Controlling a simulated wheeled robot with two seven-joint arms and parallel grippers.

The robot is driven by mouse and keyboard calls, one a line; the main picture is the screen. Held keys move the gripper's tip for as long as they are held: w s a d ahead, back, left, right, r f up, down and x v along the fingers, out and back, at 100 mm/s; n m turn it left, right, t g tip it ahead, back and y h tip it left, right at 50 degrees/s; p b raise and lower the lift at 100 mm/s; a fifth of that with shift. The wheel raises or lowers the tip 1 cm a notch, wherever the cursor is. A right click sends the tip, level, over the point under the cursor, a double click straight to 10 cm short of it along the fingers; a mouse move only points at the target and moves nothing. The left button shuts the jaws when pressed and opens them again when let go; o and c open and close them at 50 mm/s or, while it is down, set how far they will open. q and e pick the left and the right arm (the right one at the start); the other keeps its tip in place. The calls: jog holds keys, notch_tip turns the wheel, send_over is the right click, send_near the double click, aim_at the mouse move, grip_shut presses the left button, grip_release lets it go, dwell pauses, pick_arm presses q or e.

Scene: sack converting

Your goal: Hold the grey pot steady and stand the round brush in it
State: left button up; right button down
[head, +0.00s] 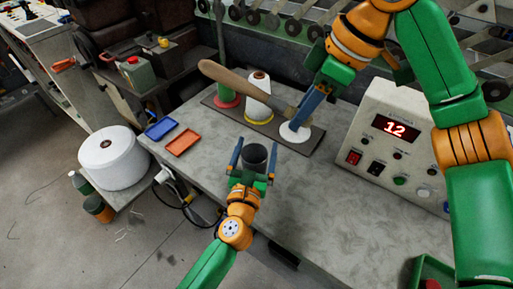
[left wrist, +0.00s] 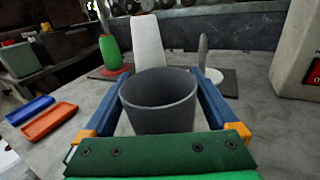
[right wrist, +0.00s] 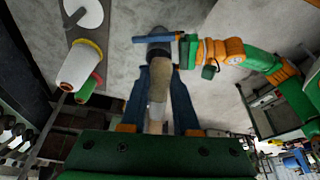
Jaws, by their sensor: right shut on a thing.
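The grey pot (head: 255,155) stands upright on the table, its mouth open upward. My left gripper (head: 254,162) has one finger on each side of the pot and looks open, with a small gap in the head view. The pot also fills the space between its fingers in the left wrist view (left wrist: 160,105). My right gripper (head: 305,108) is shut on the round brush (head: 235,80), up and to the right of the pot. The brush's brown wooden handle points to the upper left, clear of the pot. The handle also shows in the right wrist view (right wrist: 160,80).
Behind the pot, a dark board (head: 236,120) carries a white cone (head: 258,92), a green cone and a white disc (head: 290,133). A control box (head: 385,145) stands right. Bare tabletop lies between pot and box.

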pick_arm(q)
jog(key=c, duration=1.1)
pick_arm(e)
notch_tip(320, 180, down, 13)
jog(key=c, duration=0.6)
grip_release()
jog(key=v, duration=1.2)
